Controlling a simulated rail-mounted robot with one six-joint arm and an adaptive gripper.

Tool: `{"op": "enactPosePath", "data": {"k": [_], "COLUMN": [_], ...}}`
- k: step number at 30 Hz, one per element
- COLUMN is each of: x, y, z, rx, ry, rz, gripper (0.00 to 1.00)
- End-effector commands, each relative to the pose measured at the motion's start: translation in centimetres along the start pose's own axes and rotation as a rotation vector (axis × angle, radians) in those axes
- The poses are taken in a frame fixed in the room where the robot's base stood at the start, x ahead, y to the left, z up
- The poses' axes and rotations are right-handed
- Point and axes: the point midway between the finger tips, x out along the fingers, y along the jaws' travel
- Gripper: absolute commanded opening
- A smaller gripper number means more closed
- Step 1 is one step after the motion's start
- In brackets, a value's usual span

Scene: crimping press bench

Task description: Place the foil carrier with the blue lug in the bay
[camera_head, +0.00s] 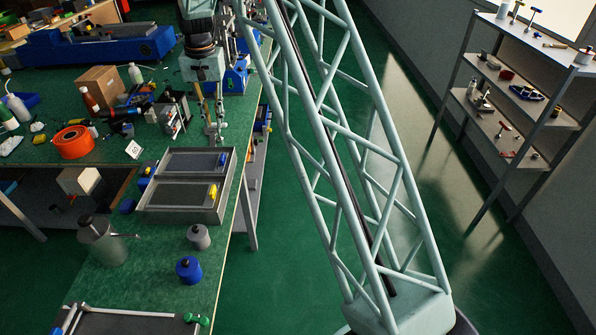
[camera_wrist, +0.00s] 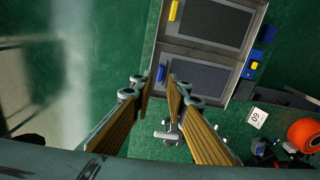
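The foil carrier with the blue lug (camera_head: 190,162) is a flat dark panel in the far half of a grey two-part metal tray (camera_head: 180,215); its lug is at the right end. It also shows in the wrist view (camera_wrist: 200,75), with the blue lug close beyond my fingertips. A similar carrier with a yellow lug (camera_head: 178,195) lies in the near half. My gripper (camera_wrist: 160,84) has two brown-sided fingers, apart and with nothing between the tips, above the bench by the tray's far right end. A second frame (camera_head: 130,318) with a green knob is cut off at the bottom; I cannot tell if it is the bay.
A metal clamp-like fitting (camera_wrist: 170,132) stands on the bench near my fingers. An orange roll (camera_head: 73,142), a cardboard box (camera_head: 101,86) and bottles lie left.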

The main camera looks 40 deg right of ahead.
Motion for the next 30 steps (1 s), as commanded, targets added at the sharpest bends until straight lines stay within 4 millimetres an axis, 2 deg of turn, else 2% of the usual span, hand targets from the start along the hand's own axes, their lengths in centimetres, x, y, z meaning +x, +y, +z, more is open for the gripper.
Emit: {"op": "enactPosePath", "data": {"k": [3,12,30], "x": [-2.7,-8.5,-18.2], "y": [0.3,1.4,4.5], "z": [1.4,5.2,13.9], "rx": [-0.019,-0.069,-0.163], "ry": [0.011,0.034,0.082], "rz": [-0.005,-0.015,-0.033], "gripper": [0.14,0.14,0.14]}}
